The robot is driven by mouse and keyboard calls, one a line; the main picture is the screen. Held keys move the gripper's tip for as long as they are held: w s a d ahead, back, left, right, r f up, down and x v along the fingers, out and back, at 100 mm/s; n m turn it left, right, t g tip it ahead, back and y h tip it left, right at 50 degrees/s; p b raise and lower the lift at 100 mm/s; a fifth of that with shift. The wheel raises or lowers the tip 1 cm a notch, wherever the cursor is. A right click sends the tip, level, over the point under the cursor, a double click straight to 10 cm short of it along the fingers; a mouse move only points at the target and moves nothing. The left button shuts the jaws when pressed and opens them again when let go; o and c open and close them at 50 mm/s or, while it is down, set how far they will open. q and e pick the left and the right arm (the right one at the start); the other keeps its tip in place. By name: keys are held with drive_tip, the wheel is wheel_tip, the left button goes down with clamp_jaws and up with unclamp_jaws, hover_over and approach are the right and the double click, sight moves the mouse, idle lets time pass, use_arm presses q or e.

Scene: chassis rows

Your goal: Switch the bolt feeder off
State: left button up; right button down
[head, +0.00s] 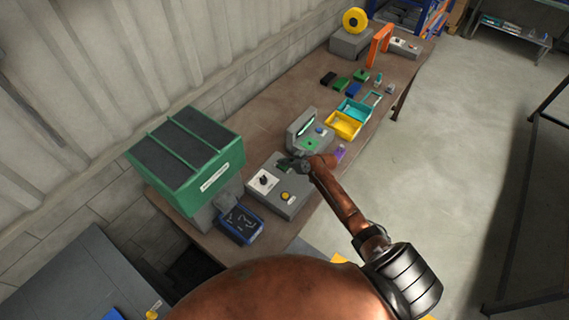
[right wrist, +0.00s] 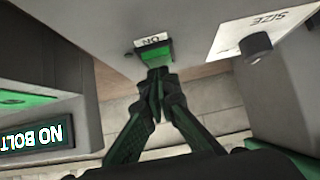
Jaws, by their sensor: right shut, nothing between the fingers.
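The bolt feeder has a green hopper (head: 190,160) at the bench's left end and a grey control box (head: 290,208) beside it. In the right wrist view, a green switch (right wrist: 155,52) sits on the box under a small plate reading ON, seen upside down. My right gripper (head: 300,164) is over the far edge of the box. In the right wrist view its shut, empty fingertips (right wrist: 157,74) are right at the switch and hide part of it. I cannot tell whether they touch it. My left gripper is not in view.
The box carries a SIZE knob (right wrist: 256,46) and a yellow button (head: 285,196). A blue tray (head: 228,233) with bolts stands in front of the hopper. A display reading NO BOLT (right wrist: 35,137) is close by. Yellow (head: 343,126) and teal bins stand farther along the bench.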

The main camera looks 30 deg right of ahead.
drive_tip(key=shift+w+r, duration=0.1)
drive_tip(key=shift+w, duration=0.15)
drive_tip(key=shift+r, duration=0.1)
drive_tip(key=shift+r+p, duration=0.5)
drive_tip(key=shift+r, duration=0.05)
wheel_tip(320, 180, up, 4)
drive_tip(key=shift+f+p, duration=0.1)
drive_tip(key=shift+p, duration=1.1)
drive_tip(key=w+r+b+v, duration=0.1)
drive_tip(key=b+v, duration=0.1)
drive_tip(key=v, duration=0.6)
drive_tip(key=shift+s+a+r, duration=0.15)
drive_tip(key=shift+s+r, duration=0.2)
drive_tip(key=shift+r, duration=0.1)
